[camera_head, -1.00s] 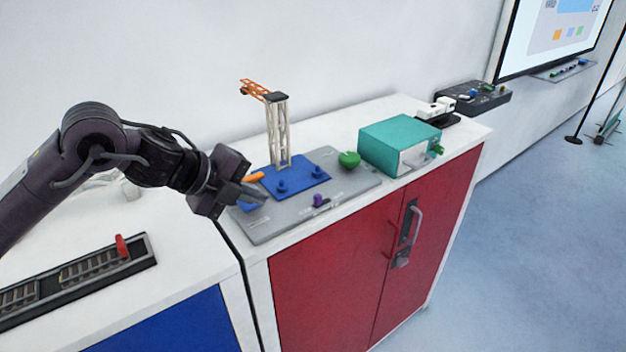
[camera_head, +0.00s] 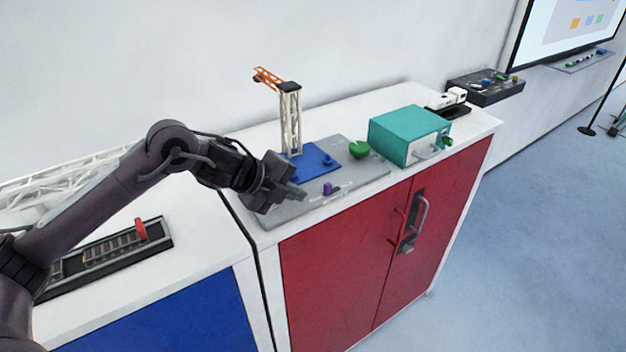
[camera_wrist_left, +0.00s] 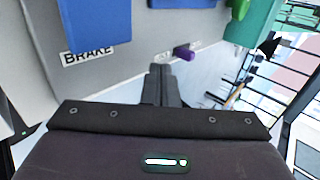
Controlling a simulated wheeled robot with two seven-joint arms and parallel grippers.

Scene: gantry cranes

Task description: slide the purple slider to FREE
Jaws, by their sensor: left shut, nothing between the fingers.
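The purple slider (camera_head: 327,188) stands on the front part of the grey panel (camera_head: 375,172), on top of the red cabinet. It also shows in the left wrist view (camera_wrist_left: 184,53), just beyond and to the right of my fingertips, with small labels at its sides that are too small to read surely. My left gripper (camera_head: 303,195) is shut and empty, above the panel's front left part, left of the slider. In the left wrist view its fingers (camera_wrist_left: 162,75) are together and appear apart from the slider. My right gripper is not in view.
A crane model (camera_head: 290,115) on a blue base (camera_head: 318,160) stands behind the slider. A green knob (camera_head: 359,149) and a teal box (camera_head: 408,135) are to the right. A BRAKE label (camera_wrist_left: 88,54) lies beside a blue part (camera_wrist_left: 95,22). A red lever (camera_head: 141,229) is at left.

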